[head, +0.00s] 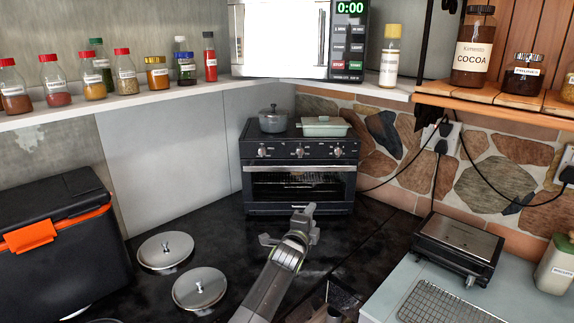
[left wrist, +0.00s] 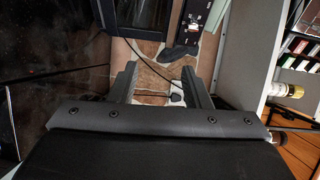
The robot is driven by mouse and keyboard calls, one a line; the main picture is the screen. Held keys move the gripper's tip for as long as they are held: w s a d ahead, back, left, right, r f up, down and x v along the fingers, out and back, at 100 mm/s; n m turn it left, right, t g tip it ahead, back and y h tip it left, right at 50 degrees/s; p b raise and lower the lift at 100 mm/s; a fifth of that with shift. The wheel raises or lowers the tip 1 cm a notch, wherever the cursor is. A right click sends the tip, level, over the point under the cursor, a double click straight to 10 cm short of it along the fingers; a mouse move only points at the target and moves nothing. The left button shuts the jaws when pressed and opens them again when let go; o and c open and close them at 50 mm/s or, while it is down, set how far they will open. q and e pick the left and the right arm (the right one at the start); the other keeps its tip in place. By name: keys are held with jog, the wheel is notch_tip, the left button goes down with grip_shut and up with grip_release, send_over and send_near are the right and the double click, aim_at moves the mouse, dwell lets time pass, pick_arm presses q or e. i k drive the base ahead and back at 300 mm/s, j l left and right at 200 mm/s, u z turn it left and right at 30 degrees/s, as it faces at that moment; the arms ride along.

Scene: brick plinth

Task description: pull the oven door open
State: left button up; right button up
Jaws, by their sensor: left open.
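The black oven (head: 249,180) stands against the back wall in the head view. Its glass door (head: 300,188) is closed, with a light handle bar (head: 300,169) across the top below several knobs. My left gripper (head: 289,224) is open and empty, in front of the oven and below door level in the picture, apart from the handle. In the left wrist view the left gripper's fingers (left wrist: 160,82) are spread, with stone wall showing between them. Part of the dark oven door (left wrist: 140,16) shows at the top there. My right gripper is not in view.
A grey pot (head: 273,121) and a pale green dish (head: 324,127) sit on the oven. Two metal lids (head: 165,250) (head: 199,289) and a black-orange box (head: 60,250) are left. A small grill (head: 458,246) and wire rack (head: 445,305) are right. Dark counter before the oven is mostly clear.

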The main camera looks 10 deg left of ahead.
aim_at(349, 165)
jog(key=i+j, duration=0.5)
jog(key=i+l, duration=0.1)
jog(key=i, duration=0.25)
jog(key=j+u, duration=0.05)
